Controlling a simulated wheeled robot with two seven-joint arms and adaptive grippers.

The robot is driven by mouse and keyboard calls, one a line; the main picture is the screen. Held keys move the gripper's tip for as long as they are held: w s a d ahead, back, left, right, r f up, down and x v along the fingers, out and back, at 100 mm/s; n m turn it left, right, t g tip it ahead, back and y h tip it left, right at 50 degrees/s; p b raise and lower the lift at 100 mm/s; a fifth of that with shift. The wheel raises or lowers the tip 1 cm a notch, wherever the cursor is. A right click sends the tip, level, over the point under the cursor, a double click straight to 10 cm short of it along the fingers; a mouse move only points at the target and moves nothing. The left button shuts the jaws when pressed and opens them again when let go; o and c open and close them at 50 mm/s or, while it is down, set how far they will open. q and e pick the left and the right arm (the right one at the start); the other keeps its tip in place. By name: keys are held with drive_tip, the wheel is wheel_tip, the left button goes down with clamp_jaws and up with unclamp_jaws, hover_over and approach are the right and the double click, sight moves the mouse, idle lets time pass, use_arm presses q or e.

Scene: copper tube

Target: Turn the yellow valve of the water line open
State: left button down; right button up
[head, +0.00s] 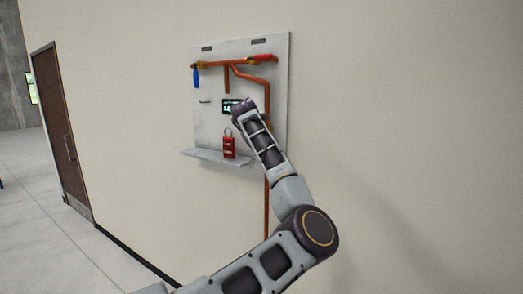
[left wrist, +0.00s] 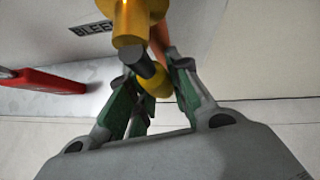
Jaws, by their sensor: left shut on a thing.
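In the left wrist view, the yellow valve (left wrist: 130,22) is at the top, with a dark grey stem (left wrist: 138,60) and a yellow end running down between my fingers. My left gripper (left wrist: 160,85) has green-padded fingers on both sides of that end and is shut on it. In the head view my left arm reaches up to the panel (head: 210,125), and its forearm and wrist hide the fingers and the yellow valve. The copper pipe (head: 267,210) runs down behind my arm. My right gripper is in neither view.
A red handle (head: 262,57) and a blue handle (head: 196,78) sit on the upper pipe. A red handle (left wrist: 45,82) also shows in the left wrist view, beside a label (left wrist: 90,29). A red device (head: 229,147) stands on the shelf (head: 205,156) below a small display (head: 230,106).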

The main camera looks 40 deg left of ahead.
use_arm(q)
drive_tip(key=c, duration=1.6)
unclamp_jaws()
drive_tip(key=shift+f, duration=0.1)
drive_tip(key=o, duration=0.3)
drive_tip(key=shift+d, duration=0.1)
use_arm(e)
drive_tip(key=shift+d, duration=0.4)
use_arm(q)
drive_tip(key=shift+s+r, duration=0.1)
drive_tip(key=shift+r, duration=0.15)
drive_tip(key=v, duration=1.1)
drive_tip(key=shift+s, duration=0.2)
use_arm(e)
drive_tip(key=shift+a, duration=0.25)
use_arm(q)
drive_tip(key=shift+d, duration=0.15)
